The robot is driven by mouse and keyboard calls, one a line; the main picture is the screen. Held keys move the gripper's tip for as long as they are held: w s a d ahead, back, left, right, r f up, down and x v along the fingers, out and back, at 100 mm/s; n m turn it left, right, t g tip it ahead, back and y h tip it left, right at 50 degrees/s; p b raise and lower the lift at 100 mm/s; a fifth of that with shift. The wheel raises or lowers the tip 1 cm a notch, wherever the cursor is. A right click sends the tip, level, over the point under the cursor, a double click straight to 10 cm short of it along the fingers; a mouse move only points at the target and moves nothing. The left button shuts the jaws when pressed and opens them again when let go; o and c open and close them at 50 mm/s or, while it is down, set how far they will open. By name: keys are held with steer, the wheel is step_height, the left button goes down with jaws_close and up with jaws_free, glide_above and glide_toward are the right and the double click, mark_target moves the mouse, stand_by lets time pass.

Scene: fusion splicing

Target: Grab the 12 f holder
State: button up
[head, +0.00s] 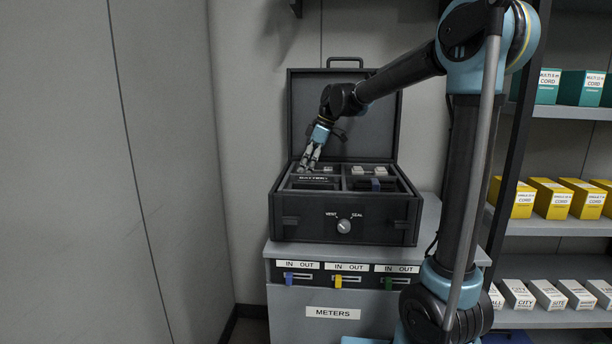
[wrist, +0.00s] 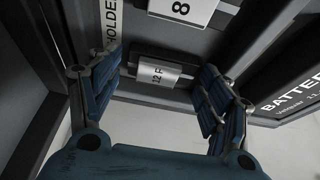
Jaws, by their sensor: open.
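The 12 F holder (wrist: 160,73) is a small grey and dark piece with a white "12 F" label. In the wrist view it sits inside the dark case, in the space between my fingers. My gripper (head: 309,163) is open, reaching down into the left part of the case (head: 345,202) in the head view. In the wrist view its blue padded fingers stand to the left and right of the holder, with gaps on both sides. I cannot pick out the 12 F holder for sure in the head view.
A holder marked "8" (wrist: 182,9) lies just beyond in the wrist view. A "BATTERY" block (head: 313,179) is close by at the front. The case's compartment walls and raised lid are near my arm. The case stands on a grey meters cabinet (head: 334,293); shelves are at right.

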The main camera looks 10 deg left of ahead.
steer(key=shift+a+f, duration=0.1)
steer(key=shift+f, duration=0.05)
steer(key=c, duration=0.9)
steer(key=shift+o, duration=0.2)
